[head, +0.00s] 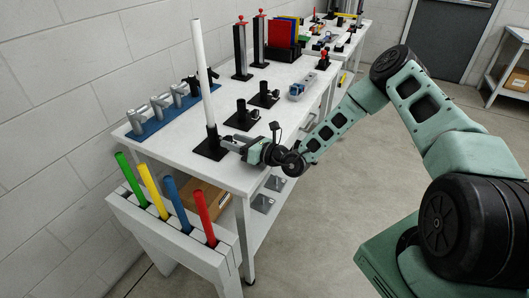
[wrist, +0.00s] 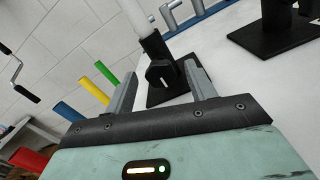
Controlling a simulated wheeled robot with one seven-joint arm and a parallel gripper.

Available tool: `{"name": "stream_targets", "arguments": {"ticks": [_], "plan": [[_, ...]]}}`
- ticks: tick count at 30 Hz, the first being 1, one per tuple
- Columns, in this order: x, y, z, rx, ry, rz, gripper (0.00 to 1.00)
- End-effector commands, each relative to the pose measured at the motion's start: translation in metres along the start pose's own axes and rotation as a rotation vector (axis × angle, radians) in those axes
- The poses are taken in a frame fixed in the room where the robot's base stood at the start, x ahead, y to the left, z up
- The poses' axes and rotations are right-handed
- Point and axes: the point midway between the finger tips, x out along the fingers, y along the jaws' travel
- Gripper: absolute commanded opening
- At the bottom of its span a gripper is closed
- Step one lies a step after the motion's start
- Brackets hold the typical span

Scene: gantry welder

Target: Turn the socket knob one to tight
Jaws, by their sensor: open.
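A black socket (head: 211,138) on a square base stands at the near end of the white table and holds a tall white pole (head: 200,60) upright. In the wrist view the socket's black knob (wrist: 159,74) faces me, with the white pole (wrist: 134,14) rising above it. My gripper (head: 224,143) reaches in from the right, level with the low part of the socket. In the wrist view my gripper (wrist: 160,68) is open, one finger on each side of the knob. I see gaps between the fingers and the knob; contact is not visible. In the head view the knob is hidden.
Other black sockets (head: 242,113) stand farther back on the table (head: 170,150). A blue rack with grey clamps (head: 160,118) lies to the left. A white stand (head: 165,235) with green, yellow, blue and red rods is in front.

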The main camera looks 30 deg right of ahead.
Motion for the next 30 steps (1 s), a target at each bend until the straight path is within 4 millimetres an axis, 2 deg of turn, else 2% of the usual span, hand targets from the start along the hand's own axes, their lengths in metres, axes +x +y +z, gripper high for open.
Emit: {"name": "stream_targets", "arguments": {"ticks": [1,9,15,21,30], "plan": [[-0.013,-0.002,-0.002,0.002,0.002,-0.004,0.55],[-0.078,-0.002,-0.002,0.001,0.001,-0.004,0.55],[-0.116,-0.001,-0.002,0.002,0.001,-0.003,0.55],[-0.135,-0.001,-0.001,0.002,0.001,-0.001,0.55],[-0.139,0.000,-0.001,0.002,0.001,-0.001,0.55]]}}
